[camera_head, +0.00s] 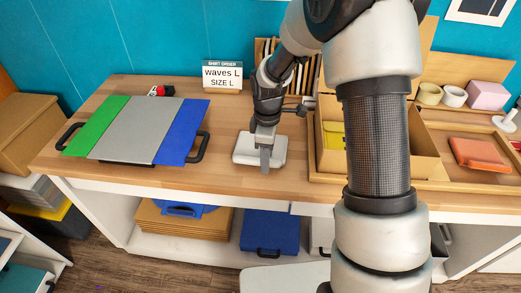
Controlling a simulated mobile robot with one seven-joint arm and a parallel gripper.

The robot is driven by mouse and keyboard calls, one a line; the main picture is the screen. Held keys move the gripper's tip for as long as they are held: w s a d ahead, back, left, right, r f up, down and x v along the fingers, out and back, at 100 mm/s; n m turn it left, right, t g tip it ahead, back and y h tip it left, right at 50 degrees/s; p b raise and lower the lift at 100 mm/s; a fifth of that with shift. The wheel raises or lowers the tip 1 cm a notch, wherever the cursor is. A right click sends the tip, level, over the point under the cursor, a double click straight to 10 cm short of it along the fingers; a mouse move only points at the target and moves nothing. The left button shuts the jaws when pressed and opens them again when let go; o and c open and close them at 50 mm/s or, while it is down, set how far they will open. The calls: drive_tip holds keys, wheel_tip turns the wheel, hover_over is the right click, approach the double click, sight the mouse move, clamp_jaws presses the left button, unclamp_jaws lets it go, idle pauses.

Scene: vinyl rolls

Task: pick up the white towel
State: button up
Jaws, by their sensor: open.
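A small white folded thing, which looks like the white towel (245,149), lies on the wooden table near its front edge, in the middle of the view. My gripper (265,168) points down right at it, in front of its middle and right part. The gripper is open; its fingers overlap in this view, so the gap between them is hidden. I cannot tell whether the fingers touch the towel. Part of the towel is hidden behind the gripper.
A green, grey and blue folding board (135,128) lies to the left on the table (225,182). A sign (222,76) stands behind. A cardboard box (425,155) and a wooden tray (450,182) with an orange item (477,154) are at the right, partly behind my arm.

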clamp_jaws()
drive_tip(key=shift+r, duration=0.1)
